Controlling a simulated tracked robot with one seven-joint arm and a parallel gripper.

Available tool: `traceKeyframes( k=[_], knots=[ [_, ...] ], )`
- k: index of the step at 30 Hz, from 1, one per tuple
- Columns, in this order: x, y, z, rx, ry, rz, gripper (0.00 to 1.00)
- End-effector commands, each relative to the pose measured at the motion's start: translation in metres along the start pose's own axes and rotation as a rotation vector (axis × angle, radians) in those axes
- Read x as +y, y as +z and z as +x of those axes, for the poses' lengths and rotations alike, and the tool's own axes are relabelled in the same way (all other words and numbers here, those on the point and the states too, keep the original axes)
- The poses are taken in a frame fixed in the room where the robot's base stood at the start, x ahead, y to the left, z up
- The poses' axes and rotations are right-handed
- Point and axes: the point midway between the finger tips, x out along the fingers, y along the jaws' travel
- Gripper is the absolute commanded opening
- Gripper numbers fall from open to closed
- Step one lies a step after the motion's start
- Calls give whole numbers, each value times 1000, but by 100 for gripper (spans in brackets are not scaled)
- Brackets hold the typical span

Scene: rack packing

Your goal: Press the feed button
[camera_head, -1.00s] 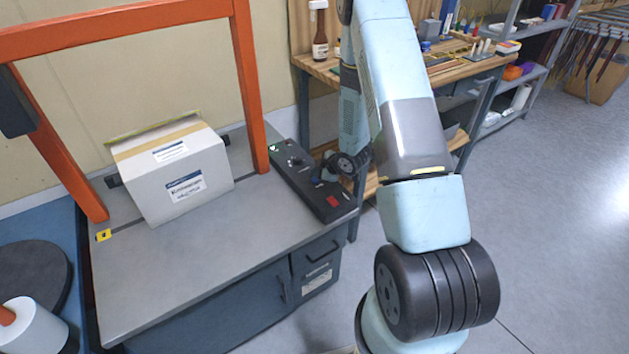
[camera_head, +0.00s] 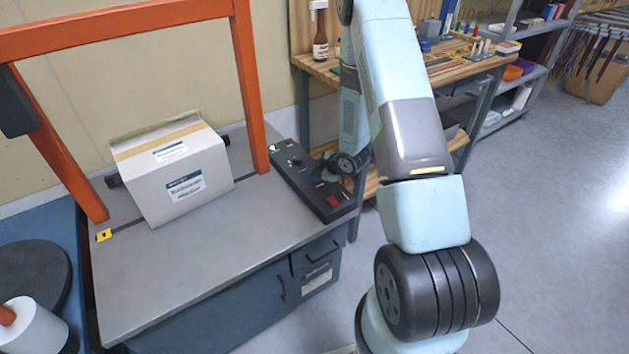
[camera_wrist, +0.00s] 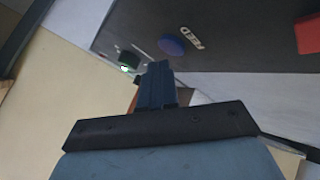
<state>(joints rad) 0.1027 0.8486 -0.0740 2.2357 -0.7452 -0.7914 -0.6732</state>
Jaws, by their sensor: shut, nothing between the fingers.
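The feed button is a round blue button (camera_wrist: 172,45) beside the white "FEED" label on a dark control panel (camera_wrist: 240,35). The panel also shows in the head view (camera_head: 310,190), at the right end of the grey bench. My gripper (camera_wrist: 159,68) is shut and empty. Its fingertips point at the panel and appear just short of the blue button in the wrist view, with a strip of dark panel between. I cannot tell the exact height of the tips above the panel. In the head view my wrist hides much of the gripper beside the panel.
A red button (camera_head: 333,201) sits at the panel's near end. An orange frame (camera_head: 246,85) stands left of the panel over a white carton (camera_head: 185,165). The front of the grey bench (camera_head: 200,260) is clear.

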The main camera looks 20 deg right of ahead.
Motion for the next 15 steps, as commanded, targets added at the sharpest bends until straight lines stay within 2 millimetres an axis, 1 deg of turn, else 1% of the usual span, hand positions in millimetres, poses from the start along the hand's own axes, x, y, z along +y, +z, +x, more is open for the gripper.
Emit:
traceKeyframes(
  k=[7,15],
  knots=[
    [-3,3,4,0,0,1,0],
    [-3,3,4,0,0,1,0]
  ],
)
